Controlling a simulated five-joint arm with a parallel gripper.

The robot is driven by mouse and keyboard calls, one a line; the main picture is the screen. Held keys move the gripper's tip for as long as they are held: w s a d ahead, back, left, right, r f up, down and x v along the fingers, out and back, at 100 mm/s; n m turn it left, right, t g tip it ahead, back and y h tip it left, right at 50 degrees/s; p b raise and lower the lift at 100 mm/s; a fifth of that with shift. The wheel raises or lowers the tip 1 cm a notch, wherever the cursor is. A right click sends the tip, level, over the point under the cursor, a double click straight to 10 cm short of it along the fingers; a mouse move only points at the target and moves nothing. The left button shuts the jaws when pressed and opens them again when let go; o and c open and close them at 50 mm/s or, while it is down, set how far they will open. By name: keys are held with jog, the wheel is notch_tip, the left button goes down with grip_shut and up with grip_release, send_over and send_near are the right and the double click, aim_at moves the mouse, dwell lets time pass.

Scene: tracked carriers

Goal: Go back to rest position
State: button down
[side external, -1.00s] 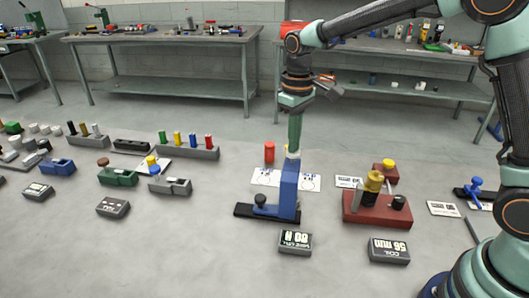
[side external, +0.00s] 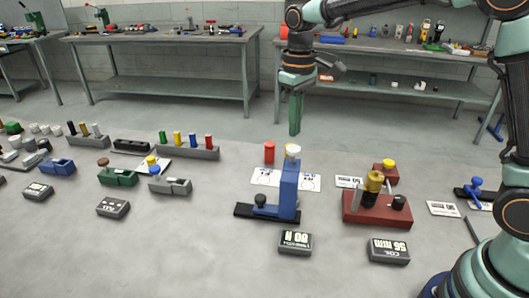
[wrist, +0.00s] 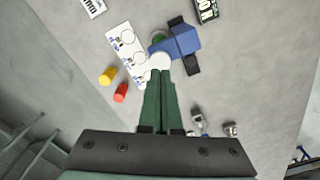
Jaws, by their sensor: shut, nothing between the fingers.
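My gripper (side external: 295,132) has green fingers pointing down, pressed together with nothing between them.
A red cylinder (side external: 269,152) stands behind the blue stand, near a printed white card (side external: 265,177). A dark red block with posts (side external: 365,212) is to the right. A labelled grey box (side external: 295,242) lies in front.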

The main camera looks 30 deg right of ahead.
dwell(0.3)
jog(key=s+d+r+m+t, duration=0.1)
jog(key=s+d+r+t, duration=0.1)
jog(key=s, duration=0.6)
jog(key=s+d+r+m+t, duration=0.2)
jog(key=s+d+t, duration=0.1)
jog(key=s, duration=0.5)
jog(key=shift+d+t, duration=0.3)
jog(key=shift+d, duration=0.4)
